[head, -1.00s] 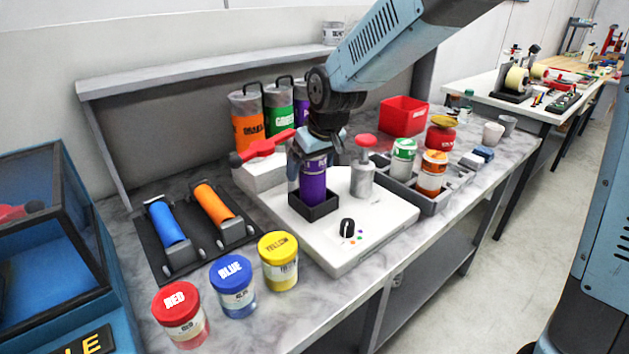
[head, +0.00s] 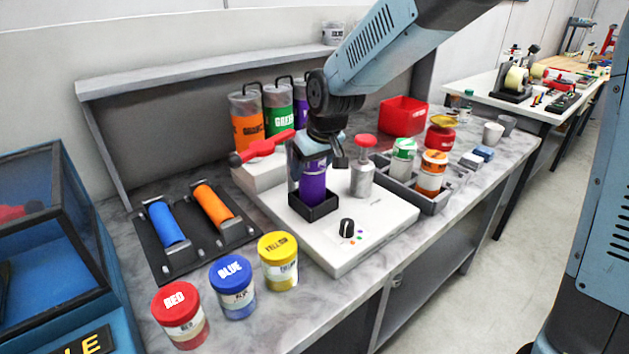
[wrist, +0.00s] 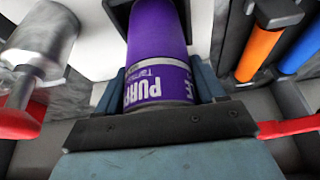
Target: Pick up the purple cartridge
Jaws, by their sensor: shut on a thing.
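The purple cartridge (head: 313,185) stands upright in a black square holder (head: 318,211) on the white machine base. My gripper (head: 314,160) comes down from above and is around the cartridge's upper part. In the wrist view the purple cartridge (wrist: 158,55) lies between the two blue-grey fingers of my gripper (wrist: 160,88), with its label facing the camera. The gripper is shut on it. The cartridge's lower end is hidden inside the holder.
A red-capped silver dispenser (head: 363,170) stands close right of the cartridge. A red-handled lever (head: 265,147) is behind left. Red (head: 180,313), blue (head: 232,285) and yellow (head: 278,260) jars stand in front. A grey tray (head: 432,203) holds jars at right.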

